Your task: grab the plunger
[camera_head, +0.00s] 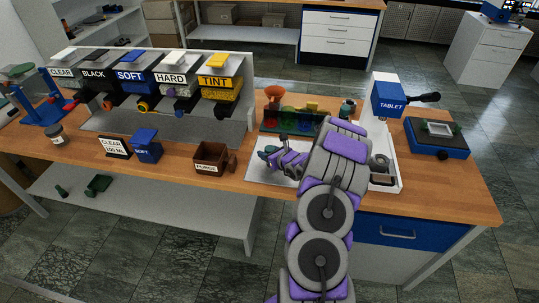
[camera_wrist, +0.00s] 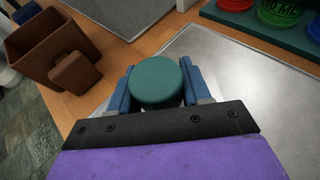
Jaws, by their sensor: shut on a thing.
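The plunger (camera_wrist: 158,84) shows in the wrist view as a round, dark green disc-topped piece. My gripper (camera_wrist: 160,92) has its two blue fingers closed on either side of it. The lower part of the plunger is hidden behind the gripper. In the head view my gripper (camera_head: 270,153) is low over the grey plate (camera_head: 262,176) on the bench; the plunger is too small there to make out clearly. I cannot tell whether the plunger touches the plate.
A brown PURGE box (camera_head: 212,158) stands left of my gripper, close in the wrist view (camera_wrist: 38,45). A rack (camera_head: 318,122) with coloured containers is behind. The TABLET press (camera_head: 388,98) stands right. Labelled dispensers (camera_head: 165,85) line the back left.

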